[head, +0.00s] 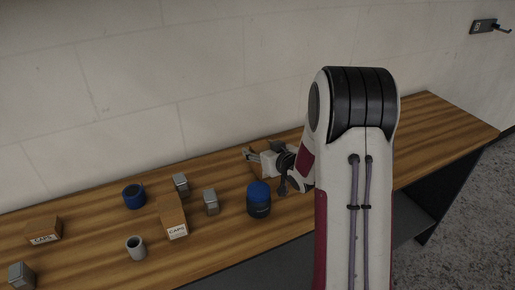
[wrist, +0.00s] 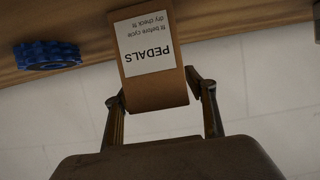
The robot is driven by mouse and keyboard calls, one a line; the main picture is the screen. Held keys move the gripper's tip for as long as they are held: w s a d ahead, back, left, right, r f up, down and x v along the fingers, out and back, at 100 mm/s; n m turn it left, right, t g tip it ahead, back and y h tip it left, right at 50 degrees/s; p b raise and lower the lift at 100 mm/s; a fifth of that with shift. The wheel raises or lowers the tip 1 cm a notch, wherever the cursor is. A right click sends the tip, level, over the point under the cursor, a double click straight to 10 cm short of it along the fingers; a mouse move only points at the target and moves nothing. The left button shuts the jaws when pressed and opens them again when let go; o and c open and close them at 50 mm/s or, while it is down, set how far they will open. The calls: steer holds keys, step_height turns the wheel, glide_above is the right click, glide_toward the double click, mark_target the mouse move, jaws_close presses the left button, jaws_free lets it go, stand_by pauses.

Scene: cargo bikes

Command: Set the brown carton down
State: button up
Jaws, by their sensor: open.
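The brown carton (wrist: 156,90) shows in the wrist view with a white label reading PEDALS, which appears upside down there. The carton lies between the two fingers of my gripper (wrist: 158,92), which are open, one on either side of it. It appears to be on the wooden table, though its contact with the surface is not clear.
The blue-lidded jar (head: 259,200) stands close to my gripper. The right part of the table (head: 430,130) is clear.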

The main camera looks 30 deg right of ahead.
steer(key=v, duration=0.9)
steer(key=shift+s, duration=0.15)
steer(key=shift+r, duration=0.2)
stand_by(0.4)
steer(key=s+a+r+g+h, duration=0.35)
steer(key=s+a+r, duration=0.25)
steer(key=s+r, duration=0.4)
steer(key=s+a+g+y, duration=0.1)
steer(key=s+a+g, duration=0.1)
steer(key=s+a, duration=0.4)
steer(key=s+a+g+y, duration=0.2)
steer(key=s+a, duration=0.4)
steer(key=s, duration=1)
steer(key=shift+a+f, duration=0.2)
